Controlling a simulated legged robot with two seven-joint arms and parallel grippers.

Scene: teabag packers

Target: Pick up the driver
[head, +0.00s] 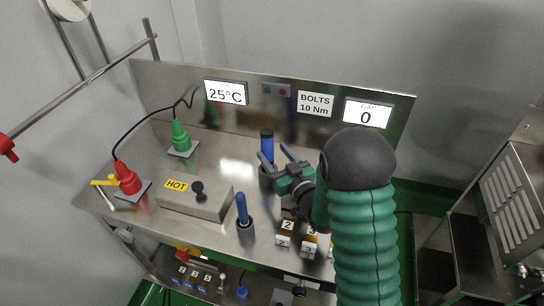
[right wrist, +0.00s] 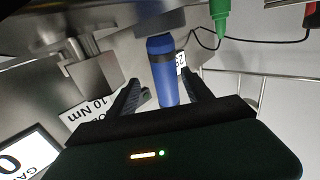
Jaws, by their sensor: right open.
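The driver (head: 267,142), a blue upright handle with a dark band, stands in a holder at the back middle of the steel bench in the head view. In the right wrist view the blue handle (right wrist: 166,85) shows between the two fingers. My right gripper (head: 273,152) is open, with its fingers reaching toward the handle. I cannot tell whether either finger touches it. The driver's lower end is hidden. My left gripper is not in view.
A second blue handle (head: 241,207) stands in a cup in front. A HOT box (head: 196,199), a red plug-like tool (head: 127,179) and a green one (head: 180,137) stand to the left. Numbered blocks (head: 284,233) sit near the front edge. A back panel (head: 285,109) rises behind.

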